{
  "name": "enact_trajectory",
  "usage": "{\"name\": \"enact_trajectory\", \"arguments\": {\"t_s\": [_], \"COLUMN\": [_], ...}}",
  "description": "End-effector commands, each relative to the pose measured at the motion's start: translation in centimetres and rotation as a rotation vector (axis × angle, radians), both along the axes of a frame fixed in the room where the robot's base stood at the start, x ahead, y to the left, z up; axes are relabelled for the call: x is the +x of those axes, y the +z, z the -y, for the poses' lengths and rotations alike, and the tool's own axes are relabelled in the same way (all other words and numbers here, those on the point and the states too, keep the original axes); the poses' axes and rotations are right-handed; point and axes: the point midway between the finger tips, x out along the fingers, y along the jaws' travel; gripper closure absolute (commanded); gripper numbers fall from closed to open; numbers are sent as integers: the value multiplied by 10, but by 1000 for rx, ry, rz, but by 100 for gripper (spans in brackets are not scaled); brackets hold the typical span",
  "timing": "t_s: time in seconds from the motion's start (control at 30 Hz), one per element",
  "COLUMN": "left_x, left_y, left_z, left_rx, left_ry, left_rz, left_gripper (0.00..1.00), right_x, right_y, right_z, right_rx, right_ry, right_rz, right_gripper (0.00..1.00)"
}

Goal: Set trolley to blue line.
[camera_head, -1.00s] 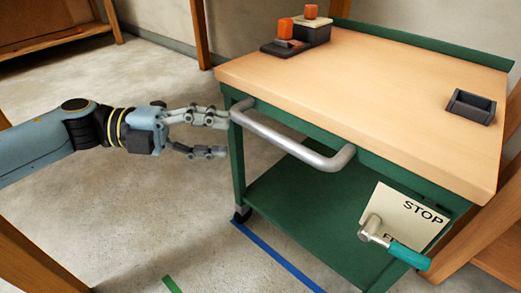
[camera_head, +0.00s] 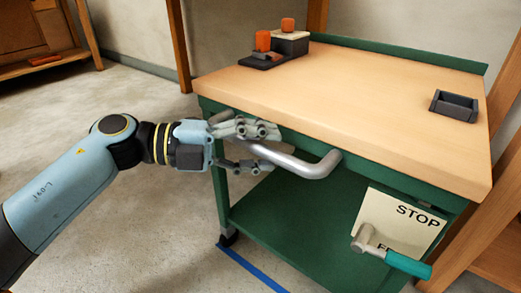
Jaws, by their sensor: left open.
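The trolley is a green frame with a pale wooden top (camera_head: 350,100) and a lower green shelf (camera_head: 270,215). A grey bar handle (camera_head: 305,165) sticks out from its near edge. My left gripper (camera_head: 262,148) is open at the left part of the handle, with fingers above and below the bar; I cannot tell whether they touch it. A blue line (camera_head: 252,268) on the floor runs from near the trolley's front left wheel (camera_head: 228,237) toward the lower right. My right gripper is not in view.
Orange and dark pieces (camera_head: 270,50) stand at the top's back left, and a dark open box (camera_head: 454,106) sits at right. Wooden posts flank the trolley. Floor at left is clear.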

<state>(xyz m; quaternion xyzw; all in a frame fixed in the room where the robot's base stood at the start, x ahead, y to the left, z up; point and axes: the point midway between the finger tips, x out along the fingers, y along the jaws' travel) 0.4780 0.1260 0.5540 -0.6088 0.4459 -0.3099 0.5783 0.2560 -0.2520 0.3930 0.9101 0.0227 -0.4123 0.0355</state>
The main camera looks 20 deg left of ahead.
Motion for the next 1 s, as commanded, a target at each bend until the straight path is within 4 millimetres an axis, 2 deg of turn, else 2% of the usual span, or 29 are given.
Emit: {"name": "enact_trajectory", "arguments": {"t_s": [0.2, 0.53, 0.9, 1.0], "left_x": [0, 0, 0, 3], "left_y": [0, 0, -1, 1], "left_z": [0, 0, 0, 1], "left_rx": [0, 1, 3, 4], "left_ry": [0, 0, 0, 0], "left_rz": [1, 0, -1, 1], "left_gripper": [56, 99, 100, 100], "right_x": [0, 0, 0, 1], "right_y": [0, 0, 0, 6], "right_z": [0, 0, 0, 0], "right_rx": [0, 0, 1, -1], "right_ry": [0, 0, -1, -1], "right_rz": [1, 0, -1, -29], "right_gripper": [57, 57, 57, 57]}}
